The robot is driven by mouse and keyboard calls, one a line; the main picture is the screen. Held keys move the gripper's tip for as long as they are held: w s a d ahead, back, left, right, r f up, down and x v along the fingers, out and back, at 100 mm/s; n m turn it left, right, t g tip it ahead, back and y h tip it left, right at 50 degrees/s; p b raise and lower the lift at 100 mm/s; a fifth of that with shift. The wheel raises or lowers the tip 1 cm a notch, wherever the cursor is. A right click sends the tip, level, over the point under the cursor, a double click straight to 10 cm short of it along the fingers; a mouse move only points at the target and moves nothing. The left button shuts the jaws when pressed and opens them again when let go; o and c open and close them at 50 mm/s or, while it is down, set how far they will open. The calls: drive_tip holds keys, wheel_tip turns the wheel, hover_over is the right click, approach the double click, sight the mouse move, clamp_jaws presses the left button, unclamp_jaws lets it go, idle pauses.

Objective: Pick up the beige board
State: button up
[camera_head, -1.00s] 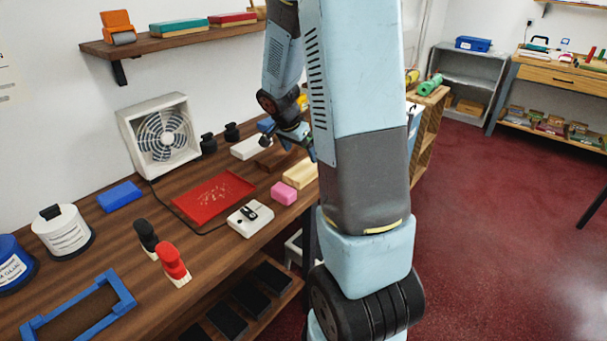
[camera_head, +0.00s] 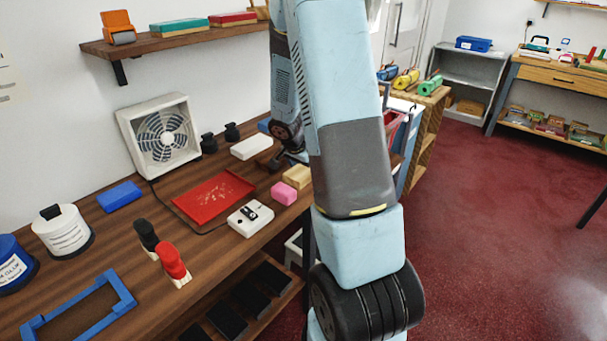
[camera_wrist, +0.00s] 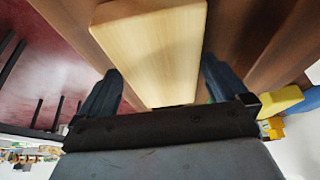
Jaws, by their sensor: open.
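The beige board (camera_head: 296,176) lies on the wooden counter, beside a pink block and partly hidden behind my arm in the head view. In the wrist view the beige board (camera_wrist: 155,45) fills the upper middle as a long pale wooden slab. My gripper (camera_wrist: 163,84) is open, with one dark finger to each side of the board's near end and a gap on both sides. The fingertips are hidden behind my arm in the head view. I cannot tell how high they are above the counter.
A pink block (camera_head: 284,194) sits close to the board's left. A white box with a black top piece (camera_head: 250,218), a red tray (camera_head: 214,197) and a white block (camera_head: 251,146) are nearby. A fan (camera_head: 162,136) stands by the wall. A yellow thing (camera_wrist: 284,101) shows at right in the wrist view.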

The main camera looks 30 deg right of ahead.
sight(306, 169)
drive_tip(key=c, duration=1)
drive_tip(key=shift+r, duration=0.6)
drive_tip(key=shift+s+d+r, duration=0.1)
drive_tip(key=shift+s+r, duration=0.1)
drive_tip(key=shift+r, duration=1.05)
drive_tip(key=s+d+r, duration=0.6)
drive_tip(key=s+r, duration=0.3)
drive_tip(key=s, duration=0.2)
drive_tip(key=shift+s+d+r, duration=0.15)
drive_tip(key=shift+s+d, duration=0.25)
